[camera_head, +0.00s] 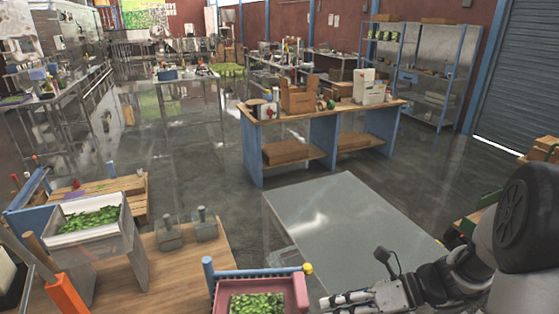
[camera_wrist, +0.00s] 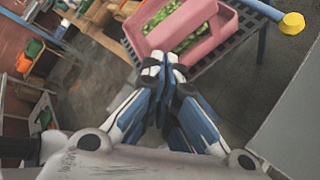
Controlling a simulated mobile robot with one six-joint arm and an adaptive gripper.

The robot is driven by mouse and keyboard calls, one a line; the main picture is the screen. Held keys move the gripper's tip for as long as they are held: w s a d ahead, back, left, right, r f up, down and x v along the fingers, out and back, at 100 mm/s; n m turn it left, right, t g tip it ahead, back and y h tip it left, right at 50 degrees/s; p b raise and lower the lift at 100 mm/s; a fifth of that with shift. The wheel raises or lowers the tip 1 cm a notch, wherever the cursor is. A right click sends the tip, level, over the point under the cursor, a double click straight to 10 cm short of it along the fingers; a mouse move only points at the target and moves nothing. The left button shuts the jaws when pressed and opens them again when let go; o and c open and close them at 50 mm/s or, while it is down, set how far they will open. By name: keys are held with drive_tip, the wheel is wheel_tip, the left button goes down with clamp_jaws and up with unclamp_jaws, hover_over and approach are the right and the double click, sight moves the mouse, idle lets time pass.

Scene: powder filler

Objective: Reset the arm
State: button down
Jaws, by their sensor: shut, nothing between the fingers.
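My gripper (camera_wrist: 166,75) is shut and empty in the wrist view, its two fingertips together. It hangs above the floor, in front of a pink tray (camera_wrist: 205,22) with green leafy bits inside. In the head view my gripper (camera_head: 338,301) shows at the bottom, to the right of the pink tray (camera_head: 298,290). My arm reaches in from the right edge and its dark joint covers the lower right corner. The fingers look close to the tray in the picture; I cannot tell whether they touch it.
A bare metal table (camera_head: 345,215) stands beside my arm. A wooden bench at lower left carries a clear bin (camera_head: 125,225) of green leaves and two grey weights (camera_head: 204,226). A blue rail with a yellow knob (camera_head: 308,268) runs behind the tray. Open floor lies beyond.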

drive_tip(key=s+r+n+t+h+b, duration=0.1)
drive_tip(key=s+n+h, duration=0.3)
drive_tip(key=n, duration=0.5)
drive_tip(key=s+d+r+n+t+h+b, duration=0.1)
drive_tip(key=s+r+n+h, duration=0.3)
drive_tip(key=n, duration=0.6)
drive_tip(key=s+d+r+n+t+h+b, duration=0.1)
drive_tip(key=s+r+n+h+b, duration=0.1)
drive_tip(key=s+n+h, duration=0.2)
drive_tip(key=s+n, duration=0.3)
drive_tip(key=n, duration=0.3)
drive_tip(key=shift+s+d+r, duration=0.15)
drive_tip(key=shift+s+r, duration=0.15)
drive_tip(key=shift+s, duration=0.05)
